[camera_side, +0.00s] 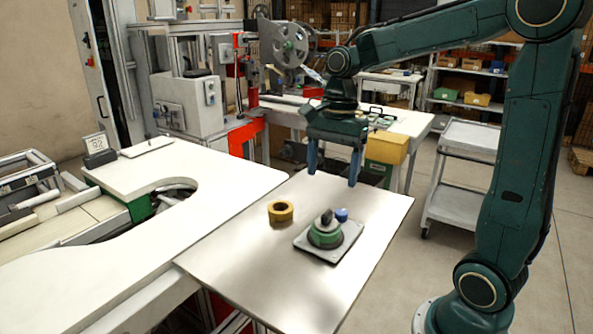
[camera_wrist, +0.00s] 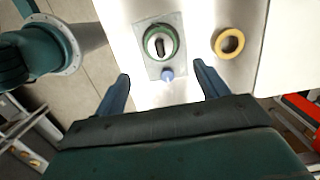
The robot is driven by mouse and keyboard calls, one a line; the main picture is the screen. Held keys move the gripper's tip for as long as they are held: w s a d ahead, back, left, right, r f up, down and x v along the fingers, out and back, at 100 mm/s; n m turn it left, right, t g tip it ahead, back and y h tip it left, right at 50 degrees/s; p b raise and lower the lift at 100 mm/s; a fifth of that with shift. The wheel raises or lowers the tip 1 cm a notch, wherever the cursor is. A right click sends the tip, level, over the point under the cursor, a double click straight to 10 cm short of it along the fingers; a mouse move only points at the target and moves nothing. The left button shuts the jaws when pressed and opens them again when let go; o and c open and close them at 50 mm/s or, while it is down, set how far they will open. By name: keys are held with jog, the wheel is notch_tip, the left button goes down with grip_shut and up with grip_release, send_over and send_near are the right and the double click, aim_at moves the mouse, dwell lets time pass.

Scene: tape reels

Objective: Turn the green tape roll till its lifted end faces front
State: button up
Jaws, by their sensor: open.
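The green tape roll (camera_side: 325,234) sits on a light square plate (camera_side: 345,247) on the metal table, with a dark piece on top of it. The roll also shows in the wrist view (camera_wrist: 161,42), beyond my fingertips. A small blue piece (camera_side: 341,214) stands beside the roll on the plate; it shows in the wrist view too (camera_wrist: 167,74). I cannot make out the roll's lifted end clearly. My gripper (camera_side: 333,178) is open and empty above the table, higher than the roll and apart from it. Its two blue fingers (camera_wrist: 162,80) show in the wrist view.
A yellow tape roll (camera_side: 280,211) lies on the table left of the plate. The bare metal table top (camera_side: 265,265) is free in front. A white curved worktop (camera_side: 210,190) adjoins at the left. A grey cart (camera_side: 465,165) stands behind at the right.

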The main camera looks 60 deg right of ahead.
aim_at(327, 211)
jog(key=f, duration=0.3)
jog(key=a+f, duration=0.1)
jog(key=f, duration=0.6)
jog(key=shift+a+f, duration=0.15)
jog(key=shift+f, duration=0.15)
jog(key=shift+c, duration=0.4)
jog(key=c, duration=1.1)
